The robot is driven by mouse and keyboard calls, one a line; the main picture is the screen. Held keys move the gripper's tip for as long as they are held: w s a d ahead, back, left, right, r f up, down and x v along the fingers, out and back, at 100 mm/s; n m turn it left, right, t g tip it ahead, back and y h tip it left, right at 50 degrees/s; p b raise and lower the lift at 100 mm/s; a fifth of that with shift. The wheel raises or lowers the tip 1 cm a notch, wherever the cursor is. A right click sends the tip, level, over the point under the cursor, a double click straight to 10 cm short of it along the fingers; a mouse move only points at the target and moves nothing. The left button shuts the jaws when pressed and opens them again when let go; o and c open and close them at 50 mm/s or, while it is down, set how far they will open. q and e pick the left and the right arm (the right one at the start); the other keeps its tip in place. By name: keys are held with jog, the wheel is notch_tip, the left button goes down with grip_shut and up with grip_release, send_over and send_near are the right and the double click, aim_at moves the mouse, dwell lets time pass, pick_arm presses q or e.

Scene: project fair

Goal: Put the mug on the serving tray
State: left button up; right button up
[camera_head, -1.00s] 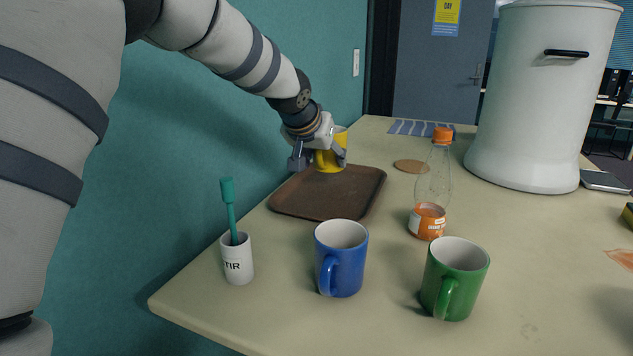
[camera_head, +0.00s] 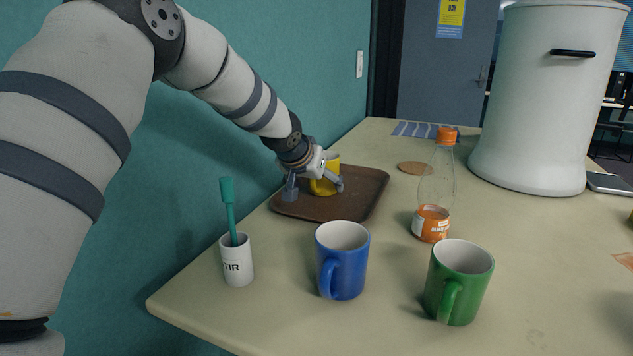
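The yellow mug (camera_head: 324,184) is in the head view, over the left back part of the brown serving tray (camera_head: 335,208). Its base overlaps the tray surface; I cannot tell whether it touches or hovers just above. My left gripper (camera_head: 315,187) is around the mug from above, with one finger to its left and one at its right side. The mug has moved together with the gripper, so it appears held. The gripper's body hides part of the mug's rim. My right gripper is not in view.
In front of the tray stand a white cup (camera_head: 237,262) with a green brush, a blue mug (camera_head: 342,268) and a green mug (camera_head: 459,283). A bottle (camera_head: 434,195) stands right of the tray. A cork coaster (camera_head: 414,168) and a large white container (camera_head: 535,110) are farther back.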

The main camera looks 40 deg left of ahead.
pick_arm(q)
jog(key=p+v, duration=0.2)
jog(key=v, duration=1)
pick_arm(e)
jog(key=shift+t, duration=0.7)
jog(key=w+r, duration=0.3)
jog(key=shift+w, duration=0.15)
pick_arm(q)
jog(key=shift+a+r, duration=0.1)
